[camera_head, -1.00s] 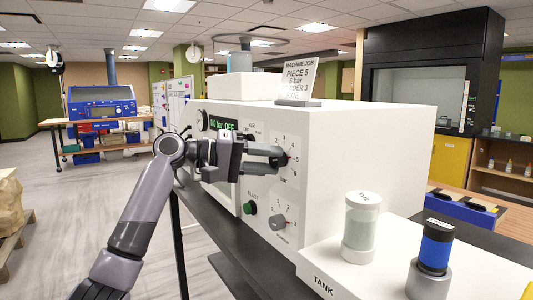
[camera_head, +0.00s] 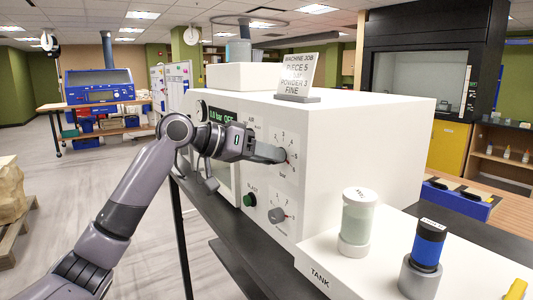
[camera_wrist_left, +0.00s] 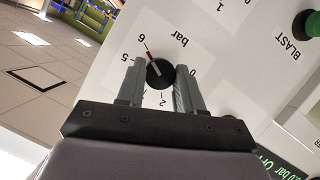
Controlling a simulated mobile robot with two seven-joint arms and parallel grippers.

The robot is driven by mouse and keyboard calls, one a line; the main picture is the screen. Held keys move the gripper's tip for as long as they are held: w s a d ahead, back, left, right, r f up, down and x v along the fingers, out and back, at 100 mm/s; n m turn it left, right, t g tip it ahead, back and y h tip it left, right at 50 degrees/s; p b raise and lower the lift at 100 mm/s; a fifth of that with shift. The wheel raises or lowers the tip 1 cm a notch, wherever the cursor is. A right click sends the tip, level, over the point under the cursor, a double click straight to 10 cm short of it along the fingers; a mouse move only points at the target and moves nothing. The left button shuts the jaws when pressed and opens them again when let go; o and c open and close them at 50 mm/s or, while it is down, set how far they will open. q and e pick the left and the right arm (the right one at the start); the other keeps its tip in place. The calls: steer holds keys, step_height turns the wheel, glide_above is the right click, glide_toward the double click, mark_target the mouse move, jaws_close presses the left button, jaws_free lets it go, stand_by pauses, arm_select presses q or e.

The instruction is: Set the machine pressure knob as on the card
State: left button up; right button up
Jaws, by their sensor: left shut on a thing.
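The white machine (camera_head: 350,150) has a pressure dial marked in bar on its front panel. My left gripper (camera_head: 284,156) reaches the dial from the left and hides most of its knob. In the left wrist view the black pressure knob (camera_wrist_left: 160,74) sits between the two fingers, which are shut on it. Its red pointer points close to the 6. The job card (camera_head: 299,75) stands tilted on top of the machine; it reads piece 5, powder 3, fine, with a small bar line. The green display (camera_head: 221,116) shows a bar value and OFF; its digits are small. My right gripper is out of view.
Below the dial are a green BLAST button (camera_head: 249,200) and a second grey knob (camera_head: 277,215). A pale jar (camera_head: 357,225) and a blue-banded jar (camera_head: 428,247) stand on the white TANK surface at the right. The floor at left is open.

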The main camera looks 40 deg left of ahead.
arm_select(q)
steer(key=shift+y, duration=0.3)
stand_by(0.4)
steer(key=o, duration=1)
steer(key=shift+o, duration=0.2)
steer(key=b+v, duration=0.2)
steer(key=v, duration=0.5)
steer(key=shift+s, duration=0.1)
